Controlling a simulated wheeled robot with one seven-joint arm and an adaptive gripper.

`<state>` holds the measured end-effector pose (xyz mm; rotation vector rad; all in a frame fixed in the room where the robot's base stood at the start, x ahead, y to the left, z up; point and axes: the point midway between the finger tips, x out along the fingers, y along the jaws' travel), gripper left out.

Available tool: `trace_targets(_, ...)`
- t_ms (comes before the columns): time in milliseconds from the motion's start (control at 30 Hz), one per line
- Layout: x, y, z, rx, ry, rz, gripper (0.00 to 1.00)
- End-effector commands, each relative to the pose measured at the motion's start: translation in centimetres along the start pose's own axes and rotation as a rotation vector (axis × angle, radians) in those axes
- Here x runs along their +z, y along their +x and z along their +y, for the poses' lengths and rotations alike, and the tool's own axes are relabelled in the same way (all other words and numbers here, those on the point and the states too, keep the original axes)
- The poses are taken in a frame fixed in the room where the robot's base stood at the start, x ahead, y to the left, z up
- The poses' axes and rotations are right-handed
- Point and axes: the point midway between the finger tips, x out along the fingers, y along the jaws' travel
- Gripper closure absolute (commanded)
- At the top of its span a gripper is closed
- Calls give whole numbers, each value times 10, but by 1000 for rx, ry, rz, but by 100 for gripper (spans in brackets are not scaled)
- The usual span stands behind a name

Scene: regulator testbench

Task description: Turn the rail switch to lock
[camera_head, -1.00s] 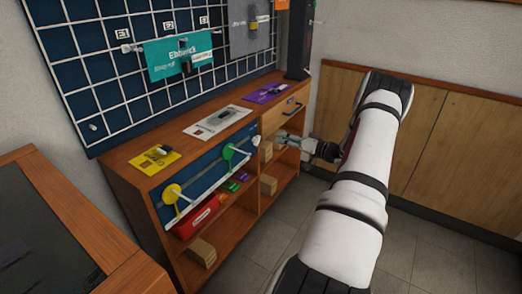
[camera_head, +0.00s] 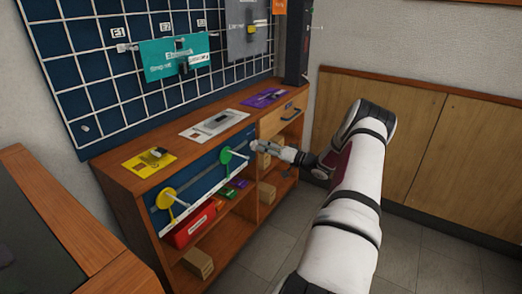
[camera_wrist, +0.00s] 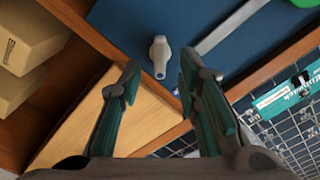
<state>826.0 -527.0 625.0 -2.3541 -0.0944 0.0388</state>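A small light-grey knob (camera_wrist: 160,50), which looks like the rail switch, sits on the blue panel (camera_wrist: 125,25) near its edge in the wrist view. It stands ahead of and between my fingertips, and I cannot see contact. My gripper (camera_wrist: 159,66) is open, with its two teal-lined fingers on either side of the knob. In the head view my gripper (camera_head: 264,147) is at the right end of the blue panel, beside the green disc (camera_head: 226,156); the knob is hard to make out there. I cannot read any lock marking.
A yellow disc (camera_head: 167,198) and a pale rail (camera_head: 190,200) are on the panel's front. The cabinet top (camera_head: 185,148) holds yellow, white and purple cards. A wooden drawer (camera_head: 283,116) and shelves with boxes (camera_head: 267,193) are close to my gripper. A wire grid stands behind.

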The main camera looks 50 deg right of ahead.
Motion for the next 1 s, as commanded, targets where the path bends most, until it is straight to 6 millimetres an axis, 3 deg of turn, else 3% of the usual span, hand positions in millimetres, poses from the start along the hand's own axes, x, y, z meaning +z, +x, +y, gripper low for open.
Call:
trace_targets(200,0,19,1,1,-1,1,69)
trace_targets(533,0,22,0,2,0,1,69)
trace_targets(667,0,21,0,1,-1,1,99)
trace_targets(1000,0,21,0,2,-12,0,100)
